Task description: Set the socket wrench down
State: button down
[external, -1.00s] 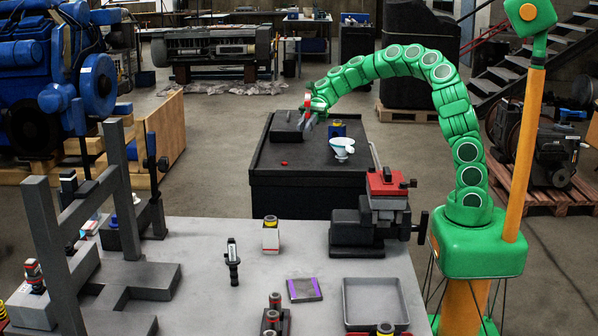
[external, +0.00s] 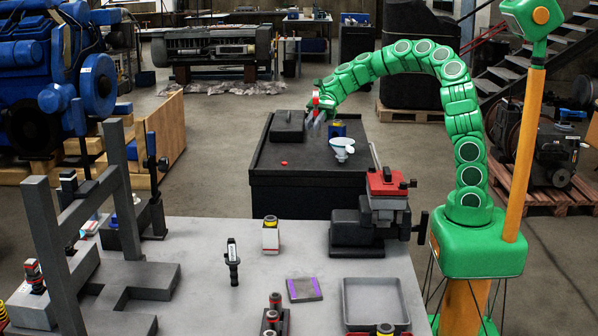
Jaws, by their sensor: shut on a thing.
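My gripper (external: 316,124) hangs above the far dark cart, at the end of the green arm, fingers pointing down. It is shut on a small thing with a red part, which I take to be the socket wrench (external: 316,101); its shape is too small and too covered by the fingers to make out. The held thing appears to be above the cart top (external: 265,170), between a dark case (external: 288,126) and a blue can (external: 337,130). I cannot tell its exact height.
A white funnel-like cup (external: 342,148) and a small red piece (external: 284,163) are on the cart. Nearer, a grey bench (external: 200,270) carries a red-topped vise (external: 385,185), a grey tray (external: 375,300) and a black tool (external: 232,262).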

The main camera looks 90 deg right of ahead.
jog(key=w+r+x, duration=0.2)
jog(key=x, duration=1.4)
jog(key=w+r+x, duration=0.1)
jog(key=w+x, duration=0.1)
jog(key=x, duration=1.4)
jog(key=shift+w+a+f, duration=0.5)
jog(key=shift+w+f, duration=1.1)
jog(key=shift+w, duration=0.55)
jog(key=shift+w+a+f, duration=0.45)
jog(key=shift+w+f, duration=1.1)
jog(key=shift+w, duration=0.65)
jog(key=shift+w+a+f, duration=0.5)
jog(key=shift+w+f, duration=1.1)
jog(key=shift+w, duration=0.55)
jog(key=shift+f, duration=1.6)
jog(key=shift+f, duration=0.1)
jog(key=c, duration=1)
grip_release()
jog(key=shift+c, duration=0.2)
